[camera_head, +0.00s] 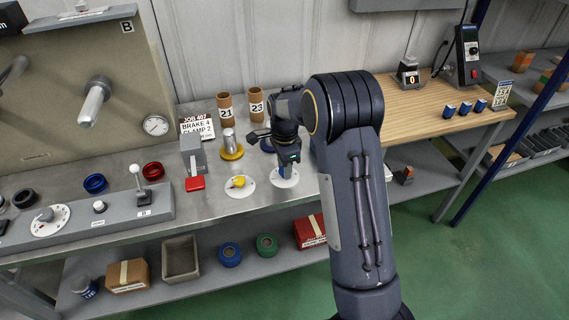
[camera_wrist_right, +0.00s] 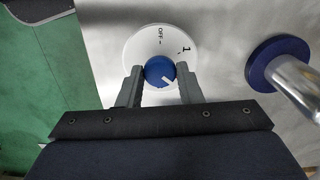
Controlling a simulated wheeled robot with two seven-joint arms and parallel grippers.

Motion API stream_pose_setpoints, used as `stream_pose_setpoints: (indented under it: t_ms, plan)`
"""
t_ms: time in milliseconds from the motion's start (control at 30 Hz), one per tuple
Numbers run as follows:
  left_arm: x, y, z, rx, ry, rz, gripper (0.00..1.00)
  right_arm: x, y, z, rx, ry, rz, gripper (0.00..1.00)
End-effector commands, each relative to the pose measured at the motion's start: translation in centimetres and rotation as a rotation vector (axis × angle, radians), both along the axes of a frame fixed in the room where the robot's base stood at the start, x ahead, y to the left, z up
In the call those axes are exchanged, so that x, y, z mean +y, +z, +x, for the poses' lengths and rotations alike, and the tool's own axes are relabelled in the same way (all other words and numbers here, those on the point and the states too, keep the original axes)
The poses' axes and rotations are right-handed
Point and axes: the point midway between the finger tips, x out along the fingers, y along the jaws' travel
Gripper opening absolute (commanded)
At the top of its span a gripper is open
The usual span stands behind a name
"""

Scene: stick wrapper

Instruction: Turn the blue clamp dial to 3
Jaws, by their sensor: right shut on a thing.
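The blue clamp dial (camera_wrist_right: 158,69) is a round blue knob with a white pointer mark, on a white disc (camera_wrist_right: 136,45) that shows "OFF" and "1"; the other numbers are hidden. My right gripper (camera_wrist_right: 158,76) is shut on the blue knob, one finger on each side. The knob's white mark points toward the lower right in the right wrist view. In the head view the white disc (camera_head: 284,183) lies on the steel bench, with my right gripper (camera_head: 285,168) above it hiding most of the knob. My left gripper is not in view.
A yellow dial (camera_head: 239,182) sits left of the blue one. A yellow-based post (camera_head: 231,148) and a blue-based post (camera_wrist_right: 281,66) stand nearby. A job card (camera_head: 197,127) reads "BRAKE 4" and "CLAMP 2". A red-tipped lever (camera_head: 194,183) is further left.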

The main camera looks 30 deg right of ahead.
Motion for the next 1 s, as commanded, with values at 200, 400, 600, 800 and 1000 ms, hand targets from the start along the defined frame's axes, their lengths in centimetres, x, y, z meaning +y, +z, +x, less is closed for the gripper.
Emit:
stream_pose_setpoints:
  t_ms: [200,400,600,800,1000]
  plan:
    - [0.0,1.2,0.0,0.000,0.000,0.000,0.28,0.0,0.3,0.1,-0.002,-0.204,-0.002,0.09]
    - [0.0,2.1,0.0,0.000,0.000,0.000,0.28,0.0,0.3,0.1,-0.002,-0.394,-0.002,0.09]
    - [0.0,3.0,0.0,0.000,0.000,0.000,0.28,0.0,0.3,0.0,-0.002,-0.572,-0.002,0.09]
    - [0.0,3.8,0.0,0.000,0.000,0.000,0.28,0.0,0.2,0.0,-0.002,-0.716,-0.001,0.09]
    - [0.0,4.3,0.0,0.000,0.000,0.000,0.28,0.0,0.2,0.0,-0.002,-0.815,-0.001,0.09]
